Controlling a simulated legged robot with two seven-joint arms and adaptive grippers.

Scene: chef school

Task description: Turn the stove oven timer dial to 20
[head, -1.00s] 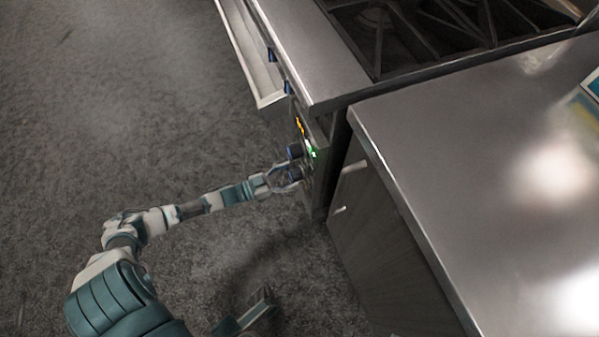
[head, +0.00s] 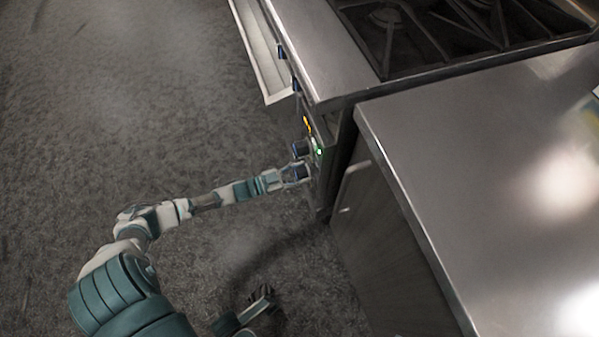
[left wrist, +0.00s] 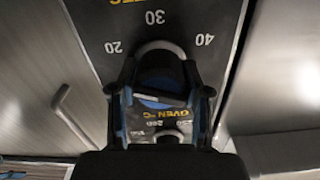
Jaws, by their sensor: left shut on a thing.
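My left gripper (head: 297,175) is at the lower of two dark knobs on the stove's front panel. In the left wrist view the left gripper (left wrist: 160,98) has its fingers on both sides of a dial with a blue face (left wrist: 155,101), and is shut on it. Behind the dial, the panel shows the upside-down marks 20 (left wrist: 115,47), 30 (left wrist: 155,17) and 40 (left wrist: 204,40). Upside-down yellow lettering shows between the fingers. The gripper hides much of the dial, and I cannot tell which mark it points to.
The other knob (head: 300,149) sits just above the held one, beside green and orange lights. A pulled-out drawer or door (head: 263,60) juts from the stove front. A steel counter (head: 470,180) adjoins on the right. The floor on the left is clear.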

